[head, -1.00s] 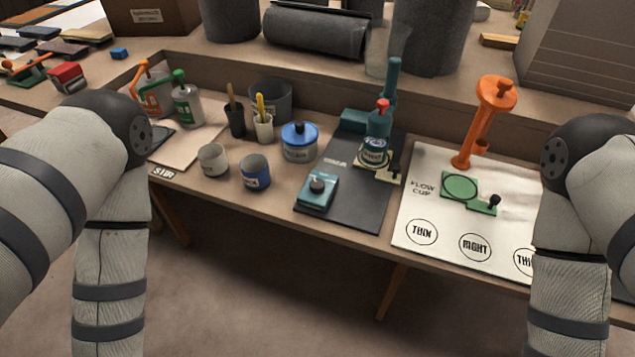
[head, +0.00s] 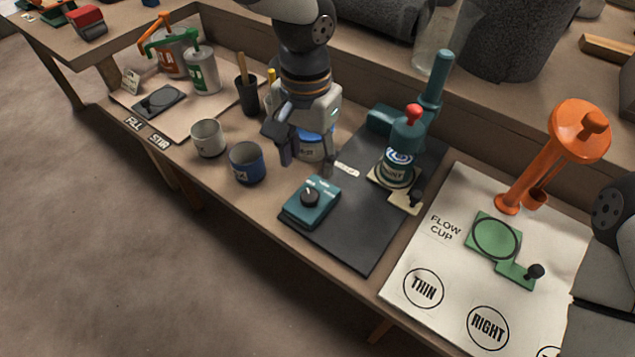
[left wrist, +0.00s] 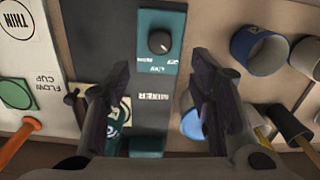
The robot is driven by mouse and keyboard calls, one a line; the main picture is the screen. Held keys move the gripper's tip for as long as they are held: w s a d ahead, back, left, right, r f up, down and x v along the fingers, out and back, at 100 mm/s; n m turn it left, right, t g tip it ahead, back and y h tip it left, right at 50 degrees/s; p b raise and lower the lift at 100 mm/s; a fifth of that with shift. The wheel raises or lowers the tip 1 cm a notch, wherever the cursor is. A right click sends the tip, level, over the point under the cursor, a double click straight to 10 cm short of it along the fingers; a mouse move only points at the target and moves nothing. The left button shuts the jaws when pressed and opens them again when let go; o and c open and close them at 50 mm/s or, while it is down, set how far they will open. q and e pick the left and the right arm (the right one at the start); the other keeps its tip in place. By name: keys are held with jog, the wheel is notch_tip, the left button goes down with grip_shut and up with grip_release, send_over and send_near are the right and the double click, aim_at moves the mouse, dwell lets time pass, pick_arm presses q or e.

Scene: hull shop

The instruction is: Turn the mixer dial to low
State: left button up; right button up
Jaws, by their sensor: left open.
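The mixer dial is a dark round knob (head: 310,197) on a teal control box (head: 296,216) at the near left of a dark mat. It also shows in the left wrist view (left wrist: 159,42), with small white lettering beside it; I cannot tell its setting for sure. The teal mixer (head: 432,90) stands at the back of the mat with a red-topped part and a labelled can (head: 397,168) under it. My left gripper (head: 307,161) is open and empty, pointing down behind the dial box, in front of a blue-lidded can. My right gripper is out of view.
A grey cup (head: 208,138) and a blue cup (head: 246,163) stand left of the dial box. To the right are a white flow-cup board (head: 415,270), a green plate and an orange stand (head: 540,160). Green and orange pump containers stand at the far left.

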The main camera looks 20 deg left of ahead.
aim_at(310, 195)
pick_arm(q)
notch_tip(310, 195, down, 10)
jog(key=shift+r+b, duration=0.25)
jog(key=shift+b, duration=0.25)
jog(key=shift+s, duration=0.1)
jog(key=c, duration=1.2)
